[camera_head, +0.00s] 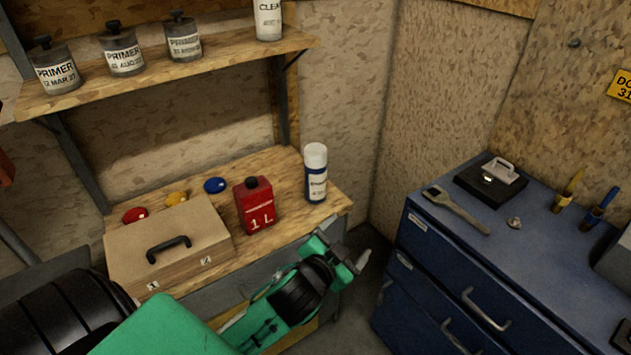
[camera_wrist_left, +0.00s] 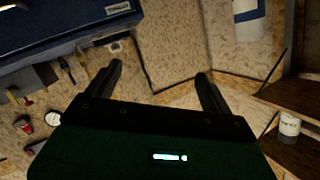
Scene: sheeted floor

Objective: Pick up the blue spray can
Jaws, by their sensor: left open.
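The blue spray can (camera_head: 316,182) stands upright near the right end of the wooden bench. It has a blue body, a pale label and a white cap. In the left wrist view, part of a white and blue can (camera_wrist_left: 249,18) shows at the top right, cut off by the edge. My left gripper (camera_head: 341,252) is in front of the bench, below and slightly right of the can, apart from it. In the wrist view my left gripper's fingers (camera_wrist_left: 159,72) are spread with nothing between them. My right gripper is not in view.
A red 1 L container (camera_head: 255,207) stands just left of the can. A tan case (camera_head: 165,243) and coloured lids (camera_head: 215,185) lie further left. A shelf (camera_head: 220,50) with several tins hangs above. A blue cabinet (camera_head: 500,262) with tools stands to the right.

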